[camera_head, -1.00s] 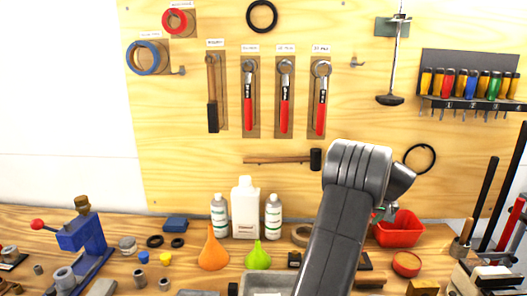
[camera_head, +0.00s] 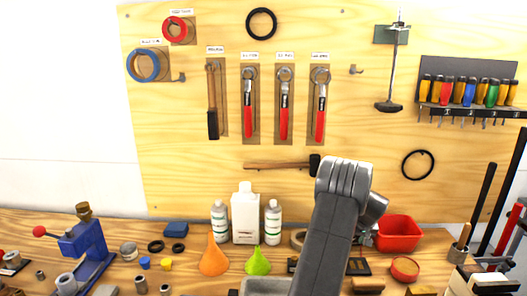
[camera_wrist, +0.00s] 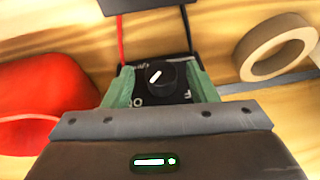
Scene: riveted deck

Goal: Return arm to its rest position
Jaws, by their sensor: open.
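My arm (camera_head: 327,240) rises from the bottom of the head view and bends at a grey joint in front of the bench. My gripper is mostly hidden behind it there. In the wrist view my gripper (camera_wrist: 157,88) shows two green fingers spread apart. A black device with a round knob (camera_wrist: 161,75) and white lettering shows in the gap between them. I cannot tell how far below the fingers it is, or whether they touch it.
A red bin (camera_head: 398,234) stands just right of my arm. White bottles (camera_head: 245,214), an orange funnel (camera_head: 213,257) and a green funnel (camera_head: 258,262) stand left of it. A tape ring (camera_wrist: 277,54) lies right of the device. A tool board (camera_head: 210,190) backs the bench.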

